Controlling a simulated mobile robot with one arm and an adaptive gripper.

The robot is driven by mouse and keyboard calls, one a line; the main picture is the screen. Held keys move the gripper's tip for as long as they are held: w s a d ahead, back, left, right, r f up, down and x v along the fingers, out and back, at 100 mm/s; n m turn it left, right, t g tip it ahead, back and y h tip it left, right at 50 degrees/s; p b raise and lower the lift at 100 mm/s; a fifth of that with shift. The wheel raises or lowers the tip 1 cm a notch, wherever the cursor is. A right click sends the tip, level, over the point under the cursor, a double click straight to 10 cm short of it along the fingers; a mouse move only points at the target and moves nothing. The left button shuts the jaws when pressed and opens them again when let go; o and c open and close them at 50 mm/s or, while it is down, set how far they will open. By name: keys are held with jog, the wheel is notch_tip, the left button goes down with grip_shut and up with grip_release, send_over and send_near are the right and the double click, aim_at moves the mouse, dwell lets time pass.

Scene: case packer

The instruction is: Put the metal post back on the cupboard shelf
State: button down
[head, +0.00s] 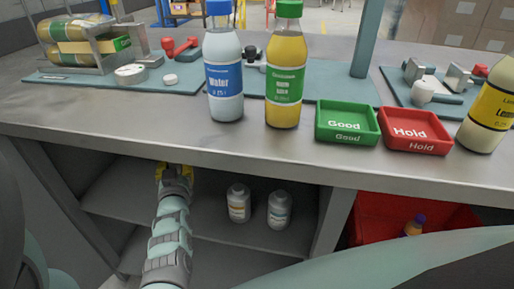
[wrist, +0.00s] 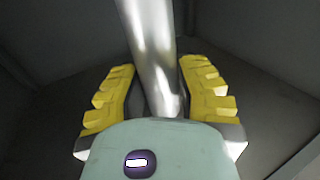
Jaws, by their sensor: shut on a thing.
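The metal post (wrist: 150,50) is a shiny silver cylinder in the wrist view. It stands between the yellow pads of my gripper (wrist: 158,82), which is shut on it, and runs up out of the top of the picture. In the head view my gripper (head: 175,172) is at the cupboard opening under the worktop's front edge. The post cannot be made out there. The cupboard shelf (head: 120,203) is grey, and my forearm crosses in front of it. Whether the post touches the shelf cannot be told.
Two small white bottles (head: 238,203) (head: 279,210) stand in the cupboard to the right of my gripper. A red bin (head: 375,215) is further right. The worktop (head: 180,128) above holds large bottles, a green tray (head: 346,124) and a red tray (head: 414,132).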

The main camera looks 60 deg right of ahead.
jog(key=shift+f, duration=1.05)
jog(key=c, duration=0.7)
grip_release()
jog(key=shift+f, duration=0.1)
jog(key=shift+c, duration=0.2)
jog(key=shift+s+r, duration=0.1)
jog(key=shift+r, duration=0.1)
jog(key=p+v, duration=0.2)
jog(key=v, duration=1)
jog(key=shift+w+a, duration=0.15)
jog(key=shift+w, duration=0.05)
